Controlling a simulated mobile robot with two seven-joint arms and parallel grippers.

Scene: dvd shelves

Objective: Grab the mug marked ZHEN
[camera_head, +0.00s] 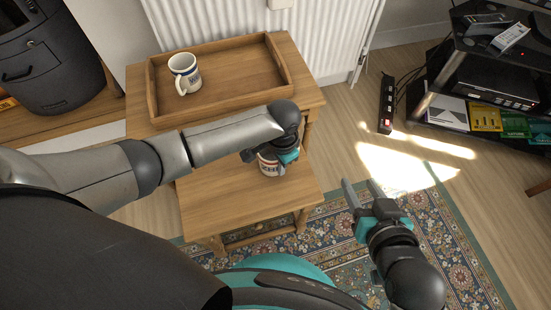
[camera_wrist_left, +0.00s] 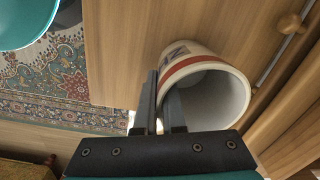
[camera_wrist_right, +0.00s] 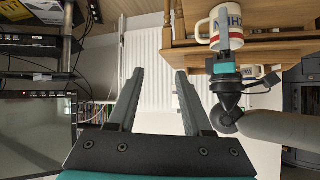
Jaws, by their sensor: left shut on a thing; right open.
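A white mug (camera_head: 268,164) with a red band and dark lettering is at the lower wooden table, partly hidden by my left gripper (camera_head: 287,156). The left wrist view shows its open mouth and the fingers shut on its wall (camera_wrist_left: 205,85). The right wrist view shows this mug (camera_wrist_right: 226,26) upside down in the picture; I cannot read its whole word. Another white mug (camera_head: 186,71) with blue lettering stands in the wooden tray; its word is too small to read. My right gripper (camera_head: 360,184) is open and empty over the rug; its fingers are apart in its wrist view (camera_wrist_right: 158,75).
The wooden tray (camera_head: 270,80) rests on the upper tabletop in front of a white radiator (camera_head: 260,30). The lower tabletop (camera_head: 225,210) is mostly bare. A patterned rug (camera_head: 440,235) lies on the floor. A black shelf unit (camera_head: 445,75) stands at right, a power strip (camera_head: 387,105) beside it.

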